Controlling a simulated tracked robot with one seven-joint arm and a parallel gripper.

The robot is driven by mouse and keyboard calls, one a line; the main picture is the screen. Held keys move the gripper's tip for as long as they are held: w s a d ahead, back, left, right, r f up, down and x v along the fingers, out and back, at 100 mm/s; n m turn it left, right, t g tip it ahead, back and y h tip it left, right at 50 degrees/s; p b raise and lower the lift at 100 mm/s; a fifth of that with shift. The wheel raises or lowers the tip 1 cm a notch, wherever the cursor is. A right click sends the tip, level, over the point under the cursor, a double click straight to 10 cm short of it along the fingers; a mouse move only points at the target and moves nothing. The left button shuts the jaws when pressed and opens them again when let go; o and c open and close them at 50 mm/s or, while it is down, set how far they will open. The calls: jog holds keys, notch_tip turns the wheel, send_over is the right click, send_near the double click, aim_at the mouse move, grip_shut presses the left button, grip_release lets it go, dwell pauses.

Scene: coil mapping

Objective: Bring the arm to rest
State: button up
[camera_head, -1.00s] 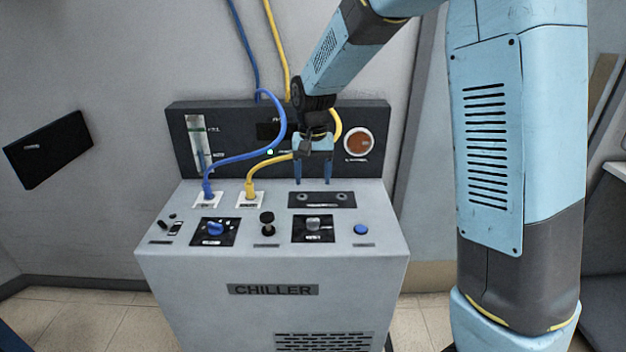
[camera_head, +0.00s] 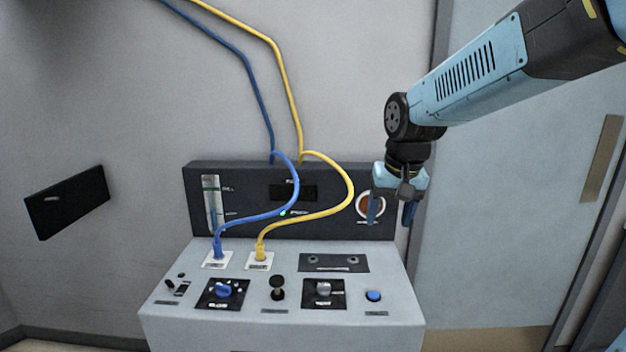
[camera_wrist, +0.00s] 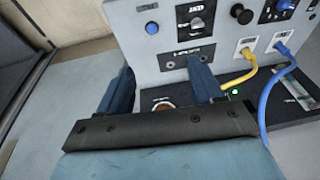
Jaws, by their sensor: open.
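My gripper (camera_head: 391,212) is open and empty, pointing down in front of the right end of the chiller's black back panel (camera_head: 335,228). Its blue fingers partly cover the round red gauge on that panel. In the wrist view the two blue fingers (camera_wrist: 160,88) stand apart with nothing between them. The grey chiller (camera_head: 280,333) stands below and to the left of my gripper. A blue hose (camera_head: 262,212) and a yellow hose (camera_head: 325,216) are plugged into white-plated ports on its top, left of my gripper.
The chiller top carries a blue knob (camera_head: 225,289), a black knob (camera_head: 277,283), a grey knob (camera_head: 323,288) and a blue button (camera_head: 373,295). Both hoses run up the wall. A dark wall panel (camera_head: 68,202) is at left. Right of the chiller is open space before a grey door-like panel (camera_head: 500,230).

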jog(key=s+d+r+t, duration=0.1)
jog(key=s+d, duration=0.3)
jog(key=s, duration=0.3)
jog(key=s+d+r+t, duration=0.2)
jog(key=s+d, duration=0.2)
jog(key=s, duration=0.4)
jog(key=shift+s+h, duration=0.25)
jog(key=shift+h, duration=0.15)
